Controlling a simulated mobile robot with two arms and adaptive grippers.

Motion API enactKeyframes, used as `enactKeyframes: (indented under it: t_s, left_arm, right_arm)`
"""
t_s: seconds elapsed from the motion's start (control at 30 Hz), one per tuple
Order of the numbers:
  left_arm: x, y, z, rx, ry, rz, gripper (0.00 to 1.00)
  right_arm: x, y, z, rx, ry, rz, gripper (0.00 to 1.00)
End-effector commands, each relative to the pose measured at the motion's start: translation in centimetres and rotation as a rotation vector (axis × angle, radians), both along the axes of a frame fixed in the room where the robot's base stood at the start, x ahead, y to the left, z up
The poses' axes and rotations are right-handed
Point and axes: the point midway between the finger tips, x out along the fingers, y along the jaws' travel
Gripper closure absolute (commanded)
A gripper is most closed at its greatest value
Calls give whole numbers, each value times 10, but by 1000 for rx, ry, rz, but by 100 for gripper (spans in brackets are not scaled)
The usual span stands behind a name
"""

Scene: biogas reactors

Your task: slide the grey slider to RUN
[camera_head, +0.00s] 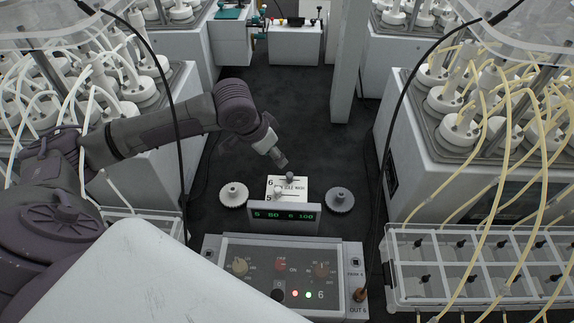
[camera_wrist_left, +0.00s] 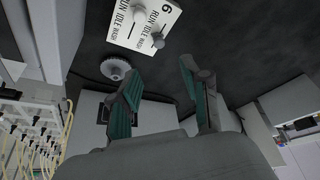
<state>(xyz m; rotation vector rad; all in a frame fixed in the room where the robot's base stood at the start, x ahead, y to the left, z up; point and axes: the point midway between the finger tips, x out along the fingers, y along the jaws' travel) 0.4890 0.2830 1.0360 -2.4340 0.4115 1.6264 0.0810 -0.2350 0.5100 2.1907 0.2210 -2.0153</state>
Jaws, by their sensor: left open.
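The grey slider (camera_head: 290,178) is a small round knob on the upper row, marked 6, of a white label plate (camera_head: 301,194) reading RUN, IDLE, WASH. A white knob (camera_head: 277,190) sits on the row marked 5. The grey slider also shows in the left wrist view (camera_wrist_left: 158,41), beside the white knob (camera_wrist_left: 139,15). I cannot tell exactly which word the grey slider stands at. My left gripper (camera_head: 281,161) is just above and behind the grey slider, apart from it. In the left wrist view its two fingers (camera_wrist_left: 158,76) are spread with nothing between them. My right gripper is out of view.
A white round knob (camera_head: 233,194) and a grey round knob (camera_head: 340,199) flank the plate. A green-lit display (camera_head: 285,215) stands in front, then a control box (camera_head: 285,248). Black cables arch on both sides. Reactor cabinets (camera_head: 430,170) stand left and right.

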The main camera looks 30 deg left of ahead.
Motion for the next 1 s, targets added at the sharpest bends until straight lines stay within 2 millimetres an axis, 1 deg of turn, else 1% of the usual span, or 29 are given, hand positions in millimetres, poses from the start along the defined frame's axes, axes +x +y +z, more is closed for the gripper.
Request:
enactKeyframes:
  t_s: [0.1,0.27,0.4,0.5,0.6,0.7,1.0]
  left_arm:
    - [8,-4,-21,-2,5,1,53]
    - [20,-8,-54,-2,4,1,53]
    - [31,-12,-79,-1,3,0,53]
    - [36,-14,-94,-2,2,0,53]
    - [40,-15,-104,-1,1,0,53]
    - [42,-15,-110,1,1,-1,53]
    - [43,-16,-113,1,0,-2,53]
  right_arm:
    - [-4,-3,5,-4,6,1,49]
    - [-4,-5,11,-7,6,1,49]
    - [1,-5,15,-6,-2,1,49]
    - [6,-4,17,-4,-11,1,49]
    - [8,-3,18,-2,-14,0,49]
    - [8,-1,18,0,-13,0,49]
    - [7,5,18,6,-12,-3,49]
